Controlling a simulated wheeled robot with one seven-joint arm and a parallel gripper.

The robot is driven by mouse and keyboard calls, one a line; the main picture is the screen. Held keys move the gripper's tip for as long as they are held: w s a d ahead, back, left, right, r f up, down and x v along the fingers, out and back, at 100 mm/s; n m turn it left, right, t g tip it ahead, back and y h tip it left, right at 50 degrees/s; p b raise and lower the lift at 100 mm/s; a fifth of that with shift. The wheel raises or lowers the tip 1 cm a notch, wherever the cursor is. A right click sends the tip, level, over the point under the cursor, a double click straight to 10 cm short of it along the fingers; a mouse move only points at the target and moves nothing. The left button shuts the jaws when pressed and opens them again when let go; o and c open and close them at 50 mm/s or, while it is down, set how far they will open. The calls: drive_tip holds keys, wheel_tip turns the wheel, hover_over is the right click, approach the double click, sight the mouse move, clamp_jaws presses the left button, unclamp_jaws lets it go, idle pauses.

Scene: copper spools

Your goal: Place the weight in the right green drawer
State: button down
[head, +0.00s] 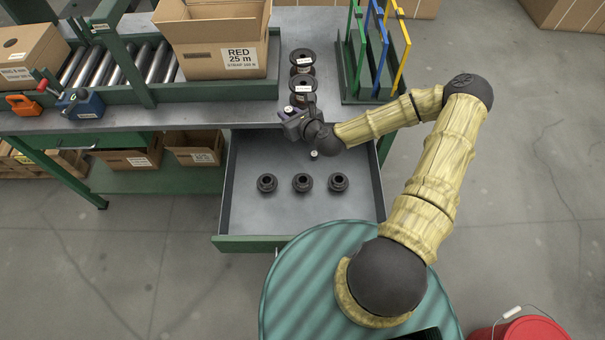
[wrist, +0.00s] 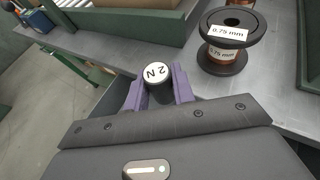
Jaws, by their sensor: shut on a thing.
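The weight (wrist: 158,76) is a dark cylinder with a white top marked "2 N". In the wrist view it stands between the two purple fingers of my gripper (wrist: 158,92), which is shut on it. In the head view my gripper (head: 291,117) is over the bench's front edge, at the back of the open right drawer. The weight shows there only as a small pale top (head: 288,109). The right green drawer (head: 250,243) is pulled out, with a grey floor. Three dark ring-shaped pieces (head: 302,183) lie in a row in it.
Two labelled spools (head: 302,88) stand on the bench (head: 210,115) just behind my gripper; one shows close in the wrist view (wrist: 228,42). A green rack with coloured frames (head: 375,60) is to the right. The drawer floor in front of the dark pieces is clear.

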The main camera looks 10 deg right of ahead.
drive_tip(key=w+a+f+n+g+y+b, duration=0.1)
drive_tip(key=a+f+n+g+y+b, duration=0.2)
drive_tip(key=f+b, duration=0.55)
drive_tip(key=n+g+y+b, duration=0.4)
drive_tip(key=n+g+b, duration=0.15)
drive_tip(key=b, duration=1.25)
hover_over(272, 166)
wheel_tip(272, 166, down, 2)
drive_tip(key=shift+f+n+t, duration=0.2)
drive_tip(key=shift+n+t, duration=0.05)
drive_tip(key=shift+n, duration=0.2)
drive_tip(key=shift+f+b, duration=1.2)
drive_tip(key=shift+f, duration=2)
wheel_tip(272, 166, down, 4)
drive_tip(key=shift+r+b, duration=0.1)
drive_tip(key=shift+b, duration=0.6)
